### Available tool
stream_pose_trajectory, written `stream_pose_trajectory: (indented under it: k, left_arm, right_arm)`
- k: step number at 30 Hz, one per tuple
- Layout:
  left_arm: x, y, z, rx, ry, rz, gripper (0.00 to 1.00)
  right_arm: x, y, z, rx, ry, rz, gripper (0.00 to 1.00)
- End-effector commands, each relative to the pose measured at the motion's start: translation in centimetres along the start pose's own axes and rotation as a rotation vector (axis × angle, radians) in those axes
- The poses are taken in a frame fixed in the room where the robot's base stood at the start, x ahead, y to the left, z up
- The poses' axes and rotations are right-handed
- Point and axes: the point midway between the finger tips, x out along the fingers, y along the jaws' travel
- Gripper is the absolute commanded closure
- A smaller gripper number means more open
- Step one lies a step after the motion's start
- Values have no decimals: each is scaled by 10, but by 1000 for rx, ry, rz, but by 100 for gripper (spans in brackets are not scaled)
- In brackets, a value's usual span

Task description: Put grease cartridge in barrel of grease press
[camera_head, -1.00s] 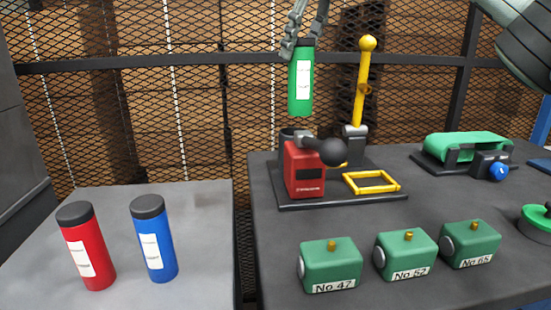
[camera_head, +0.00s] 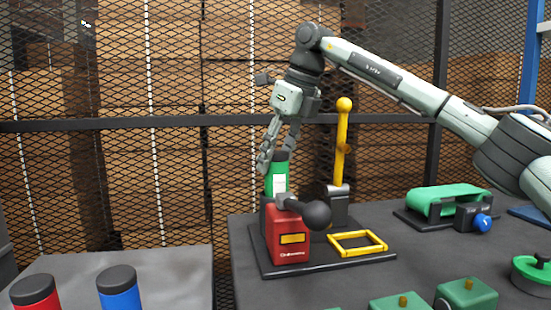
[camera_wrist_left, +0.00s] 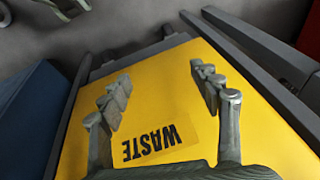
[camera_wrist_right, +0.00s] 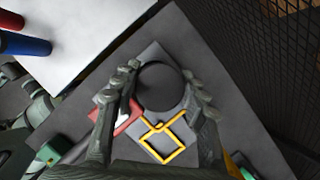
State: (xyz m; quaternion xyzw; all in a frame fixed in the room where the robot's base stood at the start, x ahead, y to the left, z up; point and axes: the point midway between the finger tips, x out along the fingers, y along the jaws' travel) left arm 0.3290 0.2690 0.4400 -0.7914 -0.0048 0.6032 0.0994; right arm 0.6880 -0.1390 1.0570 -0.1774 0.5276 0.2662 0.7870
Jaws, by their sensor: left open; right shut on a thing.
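The green grease cartridge (camera_head: 277,180) with a white label and dark cap stands upright, its lower part hidden in the dark barrel (camera_head: 267,214) of the grease press behind the red housing (camera_head: 288,240). My right gripper (camera_head: 277,150) is shut on the cartridge's dark top from above. In the right wrist view the round dark cap (camera_wrist_right: 161,86) sits between the right fingers. The press has a black ball knob (camera_head: 317,214), a yellow lever (camera_head: 341,150) and a yellow square frame (camera_head: 357,243). My left gripper (camera_wrist_left: 165,100) is open and empty over a yellow surface marked WASTE (camera_wrist_left: 150,145).
A red cartridge (camera_head: 35,292) and a blue cartridge (camera_head: 120,287) stand on the grey table at left. Green blocks (camera_head: 400,302) lie in front of the press. A green belt device (camera_head: 447,199) stands at right, and wire mesh rises behind.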

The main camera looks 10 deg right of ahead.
Motion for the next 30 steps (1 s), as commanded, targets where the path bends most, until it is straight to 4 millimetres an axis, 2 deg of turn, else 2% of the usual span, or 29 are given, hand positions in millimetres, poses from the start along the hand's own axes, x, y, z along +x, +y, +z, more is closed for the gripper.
stream_pose_trajectory:
  k: [10,20,21,25,30]
  left_arm:
    - [1,0,2,0,-5,-1,37]
    - [-12,-2,-4,-1,9,-5,37]
    - [-12,-2,-5,-2,10,-5,37]
    - [-12,-2,-5,-2,10,-6,37]
    - [-10,-3,-3,0,6,-7,37]
  right_arm:
    - [2,0,-1,0,-4,0,100]
    - [8,0,-3,0,-5,0,100]
    - [9,0,-4,0,-2,0,54]
    - [9,0,-4,0,-2,0,38]
    - [9,0,-4,0,-2,0,37]
